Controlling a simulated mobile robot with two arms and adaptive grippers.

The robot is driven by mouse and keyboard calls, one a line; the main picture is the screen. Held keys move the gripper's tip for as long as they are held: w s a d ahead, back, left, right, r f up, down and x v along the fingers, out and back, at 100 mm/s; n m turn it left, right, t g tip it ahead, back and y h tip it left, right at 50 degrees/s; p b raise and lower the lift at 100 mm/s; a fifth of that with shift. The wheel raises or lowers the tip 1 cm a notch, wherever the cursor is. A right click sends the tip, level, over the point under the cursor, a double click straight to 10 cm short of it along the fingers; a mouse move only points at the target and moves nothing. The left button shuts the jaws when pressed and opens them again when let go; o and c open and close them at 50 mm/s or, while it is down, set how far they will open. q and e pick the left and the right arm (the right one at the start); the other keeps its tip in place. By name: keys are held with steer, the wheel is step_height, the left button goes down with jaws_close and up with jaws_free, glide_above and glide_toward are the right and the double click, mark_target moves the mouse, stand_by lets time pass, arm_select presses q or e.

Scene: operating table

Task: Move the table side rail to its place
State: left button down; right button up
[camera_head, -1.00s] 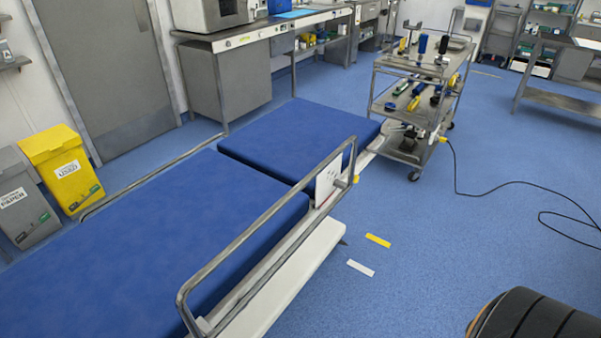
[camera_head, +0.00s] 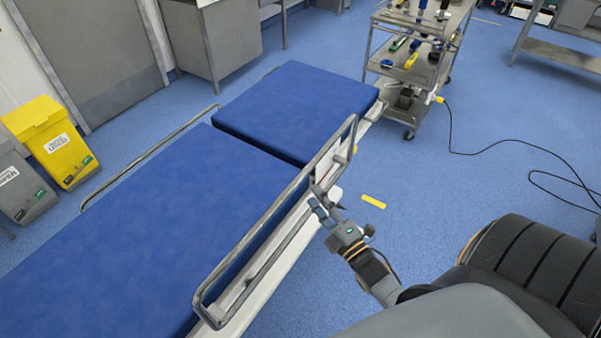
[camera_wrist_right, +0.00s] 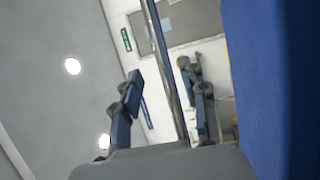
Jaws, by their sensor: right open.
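The metal side rail (camera_head: 270,210) stands raised along the near long side of the blue-padded table (camera_head: 120,245). In the wrist view a long bar, seemingly this rail (camera_wrist_right: 167,62), runs up between my two fingers. My right gripper (camera_head: 320,198) is at the rail's outer side, near its far end, beside a white panel. In the wrist view my right gripper (camera_wrist_right: 164,105) is open, with a gap between bar and fingers. I cannot tell how deep the bar sits between them. My left gripper is not in view.
A second, lower rail (camera_head: 150,155) runs along the table's far side. A steel trolley (camera_head: 400,80) with tools stands beyond the table's end, with a black cable on the floor. A yellow bin (camera_head: 62,150) stands at the left. The floor right of the table is open.

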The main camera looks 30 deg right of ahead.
mark_target(301, 178)
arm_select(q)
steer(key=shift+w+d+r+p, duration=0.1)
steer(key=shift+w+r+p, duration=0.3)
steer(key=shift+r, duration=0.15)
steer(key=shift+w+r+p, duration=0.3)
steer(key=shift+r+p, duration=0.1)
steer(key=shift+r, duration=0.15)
arm_select(e)
steer(key=shift+w+r, duration=0.2)
steer(key=shift+w, duration=1.2)
steer(key=shift+w+r, duration=0.25)
steer(key=shift+w, duration=1.15)
steer(key=shift+w+r, duration=0.2)
steer(key=shift+w, duration=1.2)
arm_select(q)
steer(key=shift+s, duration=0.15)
arm_select(e)
jaws_close()
